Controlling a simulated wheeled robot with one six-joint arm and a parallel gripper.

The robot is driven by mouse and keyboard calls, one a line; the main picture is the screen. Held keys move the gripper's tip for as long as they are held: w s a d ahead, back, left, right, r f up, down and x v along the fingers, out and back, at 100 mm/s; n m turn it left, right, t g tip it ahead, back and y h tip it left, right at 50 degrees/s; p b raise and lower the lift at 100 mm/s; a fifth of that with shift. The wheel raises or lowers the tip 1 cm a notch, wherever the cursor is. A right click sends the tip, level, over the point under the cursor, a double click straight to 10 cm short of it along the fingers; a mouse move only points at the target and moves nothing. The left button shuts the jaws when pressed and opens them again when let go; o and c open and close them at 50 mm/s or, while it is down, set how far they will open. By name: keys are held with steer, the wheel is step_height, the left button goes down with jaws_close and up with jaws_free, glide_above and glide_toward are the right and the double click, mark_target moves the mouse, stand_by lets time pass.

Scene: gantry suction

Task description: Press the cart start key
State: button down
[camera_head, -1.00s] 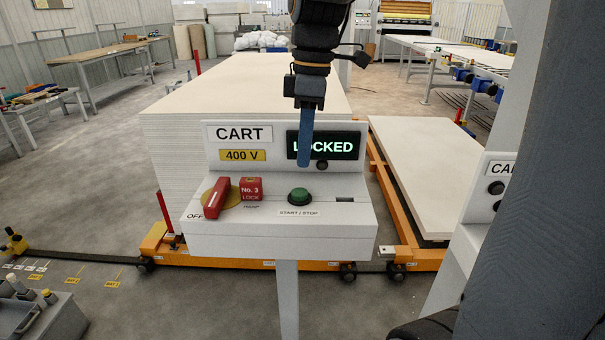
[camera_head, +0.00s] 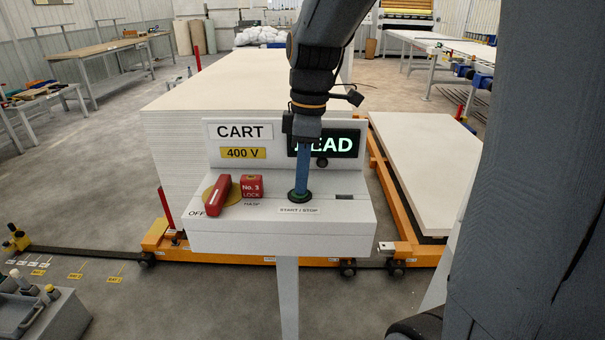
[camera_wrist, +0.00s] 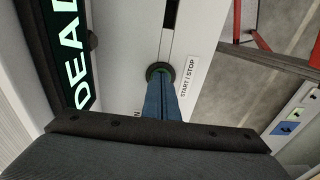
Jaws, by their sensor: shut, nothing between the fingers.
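The cart control box (camera_head: 345,213) stands on a post, with a CART label (camera_head: 240,132) and a 400 V label. Its green START / STOP key (camera_head: 309,196) is mostly hidden under my gripper (camera_head: 299,194), whose shut blue fingers point down onto it. The wrist view also shows the fingertips (camera_wrist: 160,78) at the dark ring around the key (camera_wrist: 152,68), seemingly touching it. I cannot tell how far the key is pushed in. The lit display (camera_head: 345,144) is partly covered by my gripper in the head view; it reads DEAD in the wrist view (camera_wrist: 68,60).
A red rotary switch (camera_head: 218,195) marked OFF and a red No. 3 LOCK block (camera_head: 251,186) sit left of the key. Behind are a tall stack of white boards (camera_head: 240,80) and an orange cart frame (camera_head: 400,215). A grey console (camera_head: 45,318) stands at lower left.

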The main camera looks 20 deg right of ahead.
mark_target(307, 194)
steer(key=shift+s+f, duration=0.3)
steer(key=shift+f, duration=0.5)
steer(key=shift+w+r+p, duration=0.1)
steer(key=shift+r+p, duration=0.45)
steer(key=shift+r, duration=0.05)
step_height(307, 194, up, 14)
steer(key=d+p, duration=0.1)
steer(key=shift+w+d, duration=0.15)
steer(key=shift+w, duration=0.1)
steer(key=shift+f, duration=0.15)
stand_by(0.5)
